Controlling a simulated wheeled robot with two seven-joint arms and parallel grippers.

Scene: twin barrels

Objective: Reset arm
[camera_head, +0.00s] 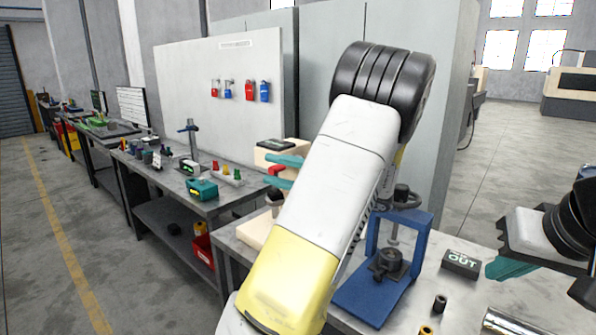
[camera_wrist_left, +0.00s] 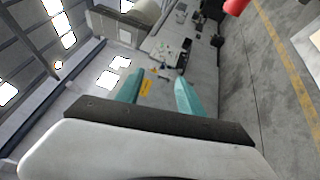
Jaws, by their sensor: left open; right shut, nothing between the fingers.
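My left arm crosses the middle of the head view. My left gripper (camera_head: 281,172) sticks out on its left side, its teal fingers pointing left and apart. A small red thing shows between these fingers in the head view; I cannot tell how near it is. In the left wrist view the two teal fingers of this gripper (camera_wrist_left: 158,92) are apart with nothing held. My right gripper (camera_head: 506,268) is at the right edge of the head view, its teal fingers together and empty, above the near table (camera_head: 405,318).
On the near table stand a blue frame (camera_head: 376,298) with a black part, partly behind my left arm, a dark block marked OUT (camera_head: 461,264), a small black cylinder (camera_head: 440,303) and a metal cylinder (camera_head: 510,323). A long workbench (camera_head: 165,180) with tools runs along the left. Floor at far left is clear.

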